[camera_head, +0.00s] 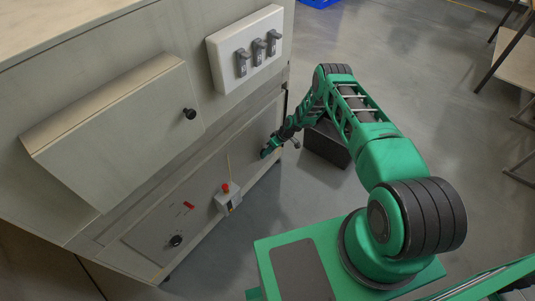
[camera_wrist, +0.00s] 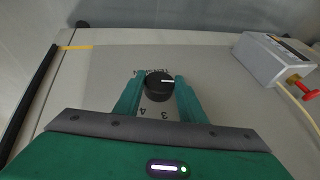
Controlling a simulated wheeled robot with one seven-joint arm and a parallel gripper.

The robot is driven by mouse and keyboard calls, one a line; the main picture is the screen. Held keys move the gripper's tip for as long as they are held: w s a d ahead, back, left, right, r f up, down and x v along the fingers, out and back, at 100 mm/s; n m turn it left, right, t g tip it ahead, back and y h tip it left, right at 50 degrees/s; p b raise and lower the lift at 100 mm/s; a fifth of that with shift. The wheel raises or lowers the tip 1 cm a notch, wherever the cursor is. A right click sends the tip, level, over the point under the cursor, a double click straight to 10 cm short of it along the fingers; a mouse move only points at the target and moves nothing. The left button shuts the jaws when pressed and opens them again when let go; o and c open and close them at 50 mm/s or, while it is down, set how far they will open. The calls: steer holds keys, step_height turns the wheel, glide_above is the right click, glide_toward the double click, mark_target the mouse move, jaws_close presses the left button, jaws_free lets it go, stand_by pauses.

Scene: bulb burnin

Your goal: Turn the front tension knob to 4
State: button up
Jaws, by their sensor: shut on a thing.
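The tension knob (camera_wrist: 158,88) is round and black with a white pointer line that points to the right in the wrist view. Printed digits 3 and 4 show on the panel just below it, and partly covered lettering shows above it. My gripper (camera_wrist: 160,77) has its two green fingers on either side of the knob, shut on it. In the head view my gripper (camera_head: 268,151) is at the right end of the cabinet's lower front, and the knob is hidden there.
Another black knob (camera_head: 176,240) is farther left. A white panel with three switches (camera_head: 245,50) is above. A dark box (camera_head: 326,143) stands on the floor.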

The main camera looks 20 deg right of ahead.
steer(key=shift+w+d+f+m+g+y, duration=0.1)
steer(key=shift+w+d+m+g+y, duration=0.25)
steer(key=shift+y, duration=0.3)
steer(key=shift+w+d+f+m+g+y, duration=0.1)
steer(key=shift+d+m+g+y, duration=0.1)
steer(key=shift+g+y, duration=0.35)
steer(key=shift+o, duration=0.5)
steer(key=shift+w+d+y, duration=0.15)
steer(key=shift+y, duration=0.35)
steer(key=o, duration=0.8)
steer(key=shift+c, duration=0.2)
steer(key=shift+o, duration=0.9)
steer(key=shift+f, duration=0.1)
steer(key=shift+a, duration=0.2)
steer(key=v, duration=1.1)
steer(key=shift+f, duration=0.15)
steer(key=shift+w+d, duration=0.1)
